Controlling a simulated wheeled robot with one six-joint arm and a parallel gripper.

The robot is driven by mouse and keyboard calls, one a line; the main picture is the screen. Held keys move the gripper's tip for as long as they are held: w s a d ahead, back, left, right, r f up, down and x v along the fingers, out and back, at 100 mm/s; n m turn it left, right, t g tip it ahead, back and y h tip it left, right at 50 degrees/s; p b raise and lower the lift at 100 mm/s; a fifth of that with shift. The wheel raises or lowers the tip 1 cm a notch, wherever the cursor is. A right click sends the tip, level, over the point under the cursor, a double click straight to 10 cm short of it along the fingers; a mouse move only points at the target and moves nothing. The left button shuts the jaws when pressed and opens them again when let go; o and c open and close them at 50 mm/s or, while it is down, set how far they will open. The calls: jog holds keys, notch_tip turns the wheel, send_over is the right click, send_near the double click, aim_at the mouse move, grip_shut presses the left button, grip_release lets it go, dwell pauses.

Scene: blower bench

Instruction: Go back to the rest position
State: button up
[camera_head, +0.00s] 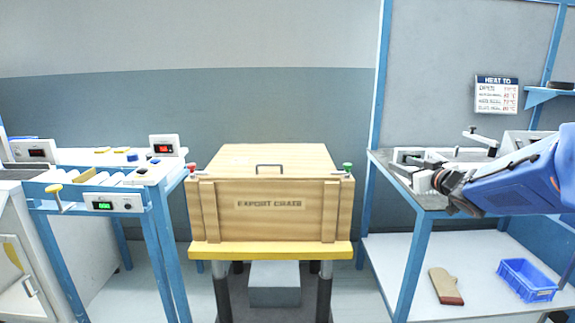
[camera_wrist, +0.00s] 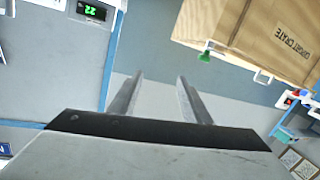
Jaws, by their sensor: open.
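My gripper (camera_head: 424,178) is at the right in the head view, over the left part of the right-hand bench. My blue arm reaches in from the right edge behind it. In the wrist view my gripper (camera_wrist: 160,80) shows two grey fingers spread apart, with nothing between them. Pale floor and a blue-grey wall show beyond the gap.
A closed wooden export crate (camera_head: 268,216) stands on a yellow-topped stand (camera_head: 270,250) in the middle. A left bench (camera_head: 158,200) carries displays.

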jog(key=s+d+f+m+g+h, duration=0.1)
jog(key=s+f+m+g+h, duration=0.2)
jog(key=s, duration=0.5)
jog(key=s+d+f+m+g+h, duration=0.15)
jog(key=s+h, duration=0.25)
jog(key=s, duration=0.5)
jog(key=s+a+f+g+y, duration=0.1)
jog(key=s+a+f+g, duration=0.1)
jog(key=s, duration=0.6)
jog(key=s+a+f+g+y, duration=0.1)
jog(key=s+a+f+g, duration=0.1)
jog(key=s+a+f, duration=0.3)
jog(key=s+a+f+g, duration=0.3)
jog(key=s+f, duration=0.3)
jog(key=s, duration=0.6)
jog(key=shift+s+a+f+y, duration=0.15)
jog(key=shift+y, duration=0.25)
